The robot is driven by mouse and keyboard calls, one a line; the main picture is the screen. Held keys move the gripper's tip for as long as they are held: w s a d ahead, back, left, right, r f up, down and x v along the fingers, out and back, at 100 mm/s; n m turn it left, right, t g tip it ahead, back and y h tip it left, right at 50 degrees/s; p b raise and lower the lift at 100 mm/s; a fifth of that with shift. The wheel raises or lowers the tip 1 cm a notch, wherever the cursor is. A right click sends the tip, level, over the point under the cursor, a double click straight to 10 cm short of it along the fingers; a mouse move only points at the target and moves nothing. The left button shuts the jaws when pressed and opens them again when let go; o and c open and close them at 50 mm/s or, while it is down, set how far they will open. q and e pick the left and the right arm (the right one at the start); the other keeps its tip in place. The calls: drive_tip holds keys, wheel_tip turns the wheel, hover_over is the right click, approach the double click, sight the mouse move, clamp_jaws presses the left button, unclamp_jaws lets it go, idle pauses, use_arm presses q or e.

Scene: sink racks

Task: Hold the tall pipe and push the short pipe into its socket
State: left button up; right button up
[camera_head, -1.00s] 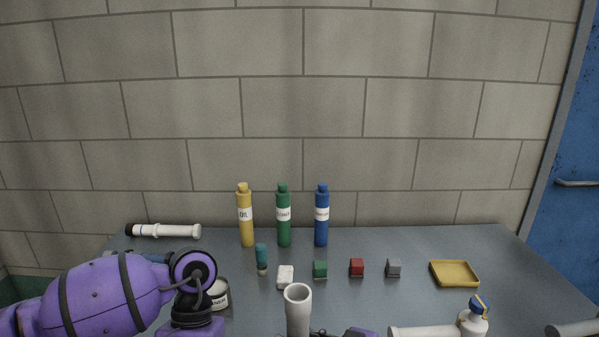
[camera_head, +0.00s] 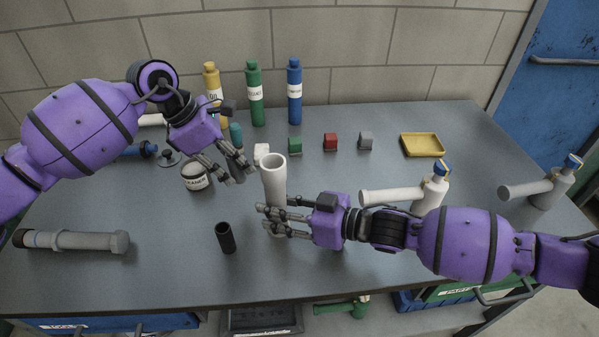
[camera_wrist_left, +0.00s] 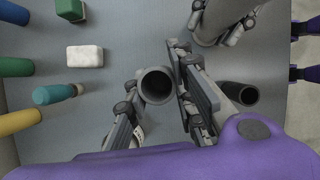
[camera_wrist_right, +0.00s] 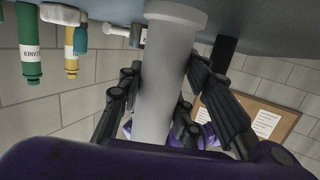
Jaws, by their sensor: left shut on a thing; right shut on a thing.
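The tall pale pipe (camera_head: 274,177) stands upright near the table's middle, its open wide end up. My right gripper (camera_head: 277,218) is shut around its lower part. The tall pipe also fills the middle of the right wrist view (camera_wrist_right: 158,95). My left gripper (camera_head: 236,166) is shut on a short grey pipe (camera_head: 237,174), just left of the tall pipe and apart from it. In the left wrist view, the short pipe's round open end (camera_wrist_left: 157,85) shows between the fingers, with the tall pipe (camera_wrist_left: 212,22) beyond. The short pipe's lower end is hard to make out.
A short black tube (camera_head: 226,238) stands at the front. A tin (camera_head: 195,177) stands left of the left gripper. Three bottles (camera_head: 254,92), small blocks (camera_head: 330,142) and a yellow tray (camera_head: 422,145) are behind.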

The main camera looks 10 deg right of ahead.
use_arm(q)
drive_tip(key=w+d+r+n+t+y, duration=0.1)
drive_tip(key=w+d+n+t+y, duration=0.2)
drive_tip(key=w+n, duration=0.65)
hover_over(256, 176)
wheel_tip(256, 176, down, 10)
drive_tip(key=shift+r, duration=0.1)
drive_tip(key=o, duration=1.1)
drive_tip(key=shift+c, duration=0.2)
drive_tip(key=v, duration=1.2)
